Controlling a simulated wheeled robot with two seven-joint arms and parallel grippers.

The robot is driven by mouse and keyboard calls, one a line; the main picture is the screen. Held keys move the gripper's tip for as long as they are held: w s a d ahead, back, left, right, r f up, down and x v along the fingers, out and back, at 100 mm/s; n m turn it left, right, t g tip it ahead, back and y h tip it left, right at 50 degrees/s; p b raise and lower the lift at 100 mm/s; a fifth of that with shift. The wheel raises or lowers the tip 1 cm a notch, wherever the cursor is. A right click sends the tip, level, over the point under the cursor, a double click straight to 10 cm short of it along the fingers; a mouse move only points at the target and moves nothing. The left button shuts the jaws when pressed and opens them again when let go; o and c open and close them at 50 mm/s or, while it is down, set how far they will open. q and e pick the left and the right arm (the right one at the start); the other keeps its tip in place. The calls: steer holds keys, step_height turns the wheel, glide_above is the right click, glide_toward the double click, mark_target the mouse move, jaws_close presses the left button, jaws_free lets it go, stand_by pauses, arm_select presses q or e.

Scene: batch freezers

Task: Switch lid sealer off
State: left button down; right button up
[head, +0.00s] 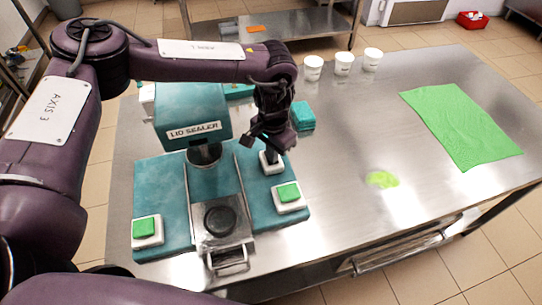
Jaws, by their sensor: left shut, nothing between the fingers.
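The teal lid sealer (160,182) stands on the left part of the steel table, with a "LID SEALER" label (194,130) on its head. A white-based switch (271,166) with a dark upright part sits on the right of its base. Green square buttons show at the front left (146,229) and the right (289,194). My left gripper (268,142) is shut and empty, just above and close to the switch; it partly hides the switch, and I cannot tell whether they touch. The right gripper is not in view.
A metal slide with a black round piece (220,219) and a handle (229,262) juts out at the sealer's front. Teal stacked lids (302,117) stand behind the gripper. Several white cups (343,64), a green cloth (462,125) and a green spill (382,179) are on the table (350,125).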

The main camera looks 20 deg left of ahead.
arm_select(q)
steer(key=shift+f, duration=0.1)
step_height(320, 180, up, 2)
steer(key=shift+w+r+p, duration=0.1)
steer(key=shift+p, duration=1.1)
step_height(320, 180, up, 5)
steer(key=p, duration=0.4)
steer(key=shift+f, duration=0.2)
